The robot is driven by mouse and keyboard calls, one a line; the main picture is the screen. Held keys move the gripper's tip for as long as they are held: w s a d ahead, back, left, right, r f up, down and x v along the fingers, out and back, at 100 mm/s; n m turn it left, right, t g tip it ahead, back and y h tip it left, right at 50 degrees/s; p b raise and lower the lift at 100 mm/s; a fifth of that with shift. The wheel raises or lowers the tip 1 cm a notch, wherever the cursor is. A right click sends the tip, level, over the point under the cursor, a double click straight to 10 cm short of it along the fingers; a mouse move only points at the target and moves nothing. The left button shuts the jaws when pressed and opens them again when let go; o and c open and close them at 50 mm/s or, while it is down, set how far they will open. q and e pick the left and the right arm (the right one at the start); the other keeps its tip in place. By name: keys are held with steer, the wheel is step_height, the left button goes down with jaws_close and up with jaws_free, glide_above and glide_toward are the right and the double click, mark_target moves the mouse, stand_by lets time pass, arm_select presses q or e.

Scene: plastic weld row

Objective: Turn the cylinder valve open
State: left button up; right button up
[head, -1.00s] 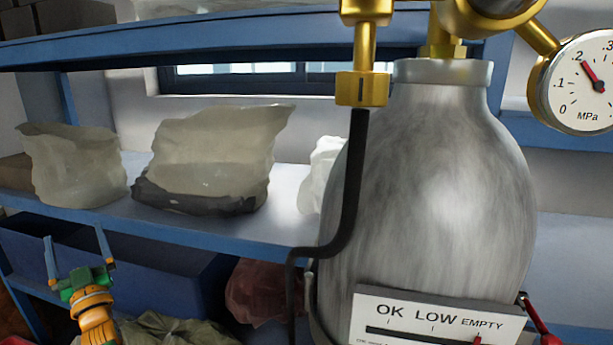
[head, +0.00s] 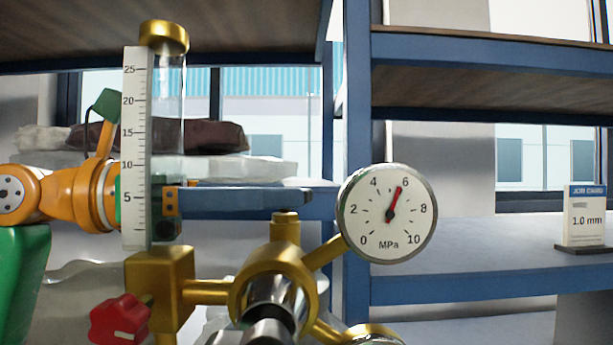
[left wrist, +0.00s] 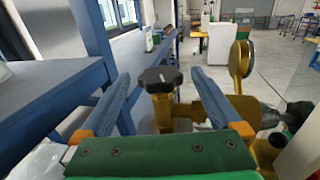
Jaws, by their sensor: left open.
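The gold valve body (head: 272,278) fills the lower middle of the head view, with a short gold stem (head: 285,228) rising behind it. In the left wrist view a black knob (left wrist: 160,79) with a white mark sits on a gold stem, ahead of my fingers and between their lines. My left gripper (head: 300,197) reaches in from the left, behind the clear flow tube, its fingertips just above the gold stem. It is open and empty; in the wrist view (left wrist: 160,98) its fingers stand either side of the knob, no contact visible. The knob is hidden in the head view.
A pressure gauge (head: 387,214) reads near 6 MPa, right of my fingertips. The scaled flow tube (head: 168,110) and a red knob (head: 119,320) stand in front of my arm. Blue shelving (head: 450,290) carries a small 1.0 mm sign (head: 584,215).

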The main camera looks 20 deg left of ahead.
mark_target(310, 192)
arm_select(q)
steer(key=p+x, duration=0.1)
steer(key=x, duration=0.3)
steer(key=shift+w+d, duration=0.3)
steer(key=shift+d, duration=0.45)
steer(key=shift+a, duration=0.1)
